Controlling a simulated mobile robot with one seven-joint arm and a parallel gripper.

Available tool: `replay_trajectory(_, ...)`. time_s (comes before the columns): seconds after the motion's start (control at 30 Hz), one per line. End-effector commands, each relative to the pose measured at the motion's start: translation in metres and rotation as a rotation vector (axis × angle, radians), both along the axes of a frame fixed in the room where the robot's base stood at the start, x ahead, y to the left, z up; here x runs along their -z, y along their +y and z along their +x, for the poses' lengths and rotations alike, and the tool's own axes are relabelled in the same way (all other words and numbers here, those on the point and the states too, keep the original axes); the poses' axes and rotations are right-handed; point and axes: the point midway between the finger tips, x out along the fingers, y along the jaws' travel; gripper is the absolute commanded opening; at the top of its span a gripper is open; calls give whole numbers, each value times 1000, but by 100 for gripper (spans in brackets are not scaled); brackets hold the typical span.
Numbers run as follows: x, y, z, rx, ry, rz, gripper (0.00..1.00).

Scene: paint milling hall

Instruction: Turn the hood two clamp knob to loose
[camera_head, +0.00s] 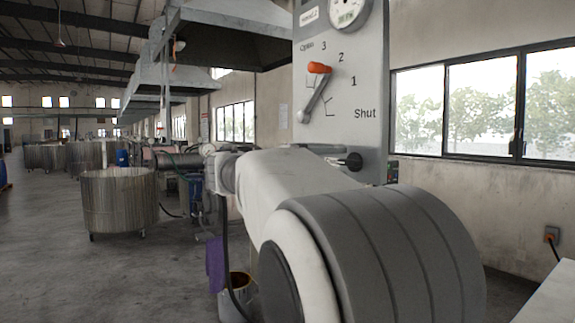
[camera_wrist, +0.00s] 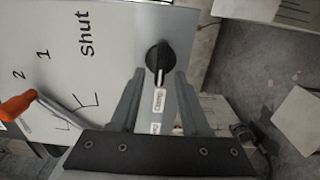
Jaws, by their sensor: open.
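The clamp knob is a black round knob (camera_wrist: 158,56) with a pale pointer line, on the grey panel, above a small label reading "Clamp" in the wrist view. It also shows as a small dark knob (camera_head: 351,162) low on the hood panel (camera_head: 365,60) in the head view. My gripper (camera_wrist: 160,74) is open, with one finger on each side of the label and the tips close to the knob's lower edge. The knob lies between and just beyond the tips; I cannot tell whether they touch. My arm mostly hides the gripper in the head view.
A lever with an orange handle (camera_head: 318,68) sits above the knob, beside a scale marked 3, 2, 1 and Shut; it also shows in the wrist view (camera_wrist: 17,105). A round gauge (camera_head: 347,10) is at the panel top. A metal vat (camera_head: 120,200) stands left on open floor.

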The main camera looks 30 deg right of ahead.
Motion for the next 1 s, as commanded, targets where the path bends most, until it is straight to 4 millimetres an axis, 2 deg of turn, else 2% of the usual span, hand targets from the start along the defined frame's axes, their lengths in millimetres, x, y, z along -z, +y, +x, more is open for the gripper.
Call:
replay_trajectory(0.17,1,23,-1,-4,-2,0,46)
replay_trajectory(0.5,1,105,-7,-7,0,0,46)
replay_trajectory(0.7,1,146,-11,-4,0,0,46)
replay_trajectory(0.83,0,163,-12,-3,0,0,46)
replay_trajectory(1.0,0,172,-13,-1,1,0,46)
